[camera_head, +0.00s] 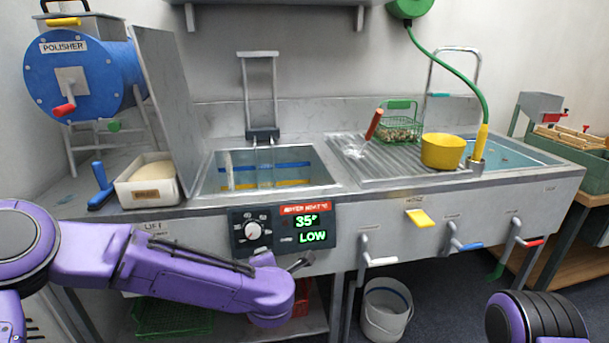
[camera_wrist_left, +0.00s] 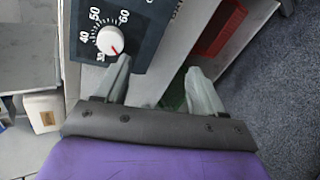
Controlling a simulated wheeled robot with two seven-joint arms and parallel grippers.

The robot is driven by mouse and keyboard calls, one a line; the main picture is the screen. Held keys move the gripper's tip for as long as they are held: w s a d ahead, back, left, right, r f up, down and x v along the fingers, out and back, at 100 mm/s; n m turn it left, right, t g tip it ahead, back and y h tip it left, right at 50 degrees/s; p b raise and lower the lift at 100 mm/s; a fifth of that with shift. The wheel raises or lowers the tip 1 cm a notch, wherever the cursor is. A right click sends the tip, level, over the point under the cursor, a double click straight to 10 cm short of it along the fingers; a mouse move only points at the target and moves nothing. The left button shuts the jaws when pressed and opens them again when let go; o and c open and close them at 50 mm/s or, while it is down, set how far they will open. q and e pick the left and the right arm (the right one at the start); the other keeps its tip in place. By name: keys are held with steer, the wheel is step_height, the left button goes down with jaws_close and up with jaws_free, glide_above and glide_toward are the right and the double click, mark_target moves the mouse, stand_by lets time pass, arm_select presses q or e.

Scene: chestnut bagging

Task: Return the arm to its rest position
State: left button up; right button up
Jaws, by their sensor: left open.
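My left arm (camera_head: 170,268) reaches in from the left, in front of the sink counter, bent and low. Its gripper (camera_head: 283,262) is just below the control panel (camera_head: 283,230). In the left wrist view the gripper (camera_wrist_left: 161,85) is open, its two pale fingers apart with nothing between them. The white dial knob (camera_wrist_left: 117,41) lies just beyond the left finger, and I cannot tell whether they touch.
A water tank (camera_head: 268,170) is set in the counter above the panel. A blue polisher (camera_head: 80,80) and a white tray (camera_head: 150,180) stand at left. A yellow pot (camera_head: 442,151) and green basket (camera_head: 401,122) sit on the drainboard. Levers (camera_head: 378,261) jut from the counter front; a bucket (camera_head: 386,310) stands below.

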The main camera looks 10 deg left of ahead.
arm_select(q)
steer(key=s+a+f+m+g+h+p, duration=0.1)
steer(key=s+a+f+m+g+p, duration=0.1)
steer(key=s+f+m, duration=0.5)
steer(key=s+a+f+m+g+h+p, duration=0.1)
steer(key=s+a+f+m+p, duration=0.15)
steer(key=s+f+m, duration=0.5)
steer(key=s+a+f+m+g+p, duration=0.1)
steer(key=s+a+f, duration=0.1)
steer(key=s, duration=0.5)
steer(key=s+a+f+g+y+p, duration=0.1)
steer(key=s+a+f+g, duration=0.1)
steer(key=s+a, duration=0.3)
steer(key=s+a+f+m+g+y+p, duration=0.1)
steer(key=s+a, duration=0.3)
steer(key=s, duration=0.6)
steer(key=shift+s+a+f+m+g+p, duration=0.25)
steer(key=shift+s+f+m+g+p, duration=0.1)
steer(key=shift+f+g, duration=0.15)
